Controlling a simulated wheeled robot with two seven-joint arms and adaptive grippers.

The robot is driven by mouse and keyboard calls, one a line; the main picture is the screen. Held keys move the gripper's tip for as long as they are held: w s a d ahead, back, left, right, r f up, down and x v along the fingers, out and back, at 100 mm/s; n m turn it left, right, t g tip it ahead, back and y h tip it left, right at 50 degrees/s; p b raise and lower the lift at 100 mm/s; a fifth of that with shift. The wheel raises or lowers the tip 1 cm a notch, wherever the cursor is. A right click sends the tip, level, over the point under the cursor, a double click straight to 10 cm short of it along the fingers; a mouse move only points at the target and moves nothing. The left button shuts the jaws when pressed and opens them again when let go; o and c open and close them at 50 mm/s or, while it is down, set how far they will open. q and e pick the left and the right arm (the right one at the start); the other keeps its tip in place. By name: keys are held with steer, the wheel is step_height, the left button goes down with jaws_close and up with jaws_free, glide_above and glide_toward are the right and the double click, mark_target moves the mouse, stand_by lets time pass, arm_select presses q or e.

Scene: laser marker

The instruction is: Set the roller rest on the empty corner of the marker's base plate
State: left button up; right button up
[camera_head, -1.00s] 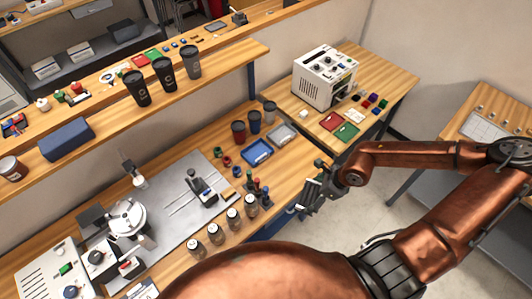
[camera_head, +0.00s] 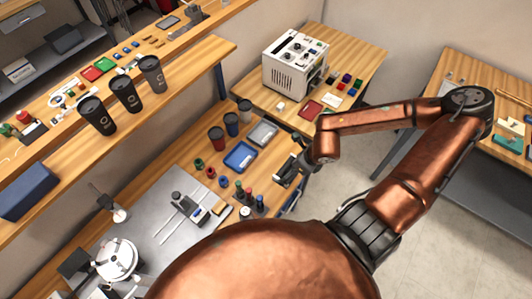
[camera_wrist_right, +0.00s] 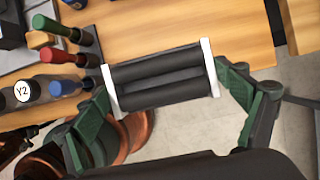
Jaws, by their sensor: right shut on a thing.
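The roller rest (camera_wrist_right: 160,76), black rollers between two white end plates, lies between the green-padded fingers of my right gripper (camera_wrist_right: 165,95) in the right wrist view. The gripper is shut on it. In the head view my right gripper (camera_head: 287,172) is above the bench's front edge, right of the blue tray; the rest is hard to make out there. The marker's grey base plate (camera_head: 150,210) is to the left, apart from the gripper. It carries a round silver chuck (camera_head: 117,259) and a small black fixture (camera_head: 186,205). My body hides its front part. My left gripper is not in view.
Red, green and blue-handled tools (camera_wrist_right: 58,56) stand near the gripper. A white power unit (camera_head: 295,65) stands on the back table. Bare plate shows at its back right (camera_head: 180,178).

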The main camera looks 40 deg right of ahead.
steer(key=w+d+f, duration=0.2)
steer(key=w, duration=0.1)
steer(key=w+d+f, duration=0.1)
steer(key=w+f, duration=0.2)
steer(key=w+d+f, duration=0.2)
steer(key=w+f, duration=0.1)
steer(key=w, duration=0.1)
steer(key=shift+w+d, duration=0.1)
steer(key=shift+d, duration=0.2)
steer(key=shift+w+d+f+p, duration=0.1)
steer(key=shift+w+f+p, duration=0.1)
steer(key=shift+f+p, duration=0.15)
steer(key=shift+w+f, duration=0.15)
steer(key=shift+f, duration=0.2)
step_height(320, 180, down, 2)
steer(key=shift+d+f, duration=0.1)
steer(key=shift+f, duration=0.3)
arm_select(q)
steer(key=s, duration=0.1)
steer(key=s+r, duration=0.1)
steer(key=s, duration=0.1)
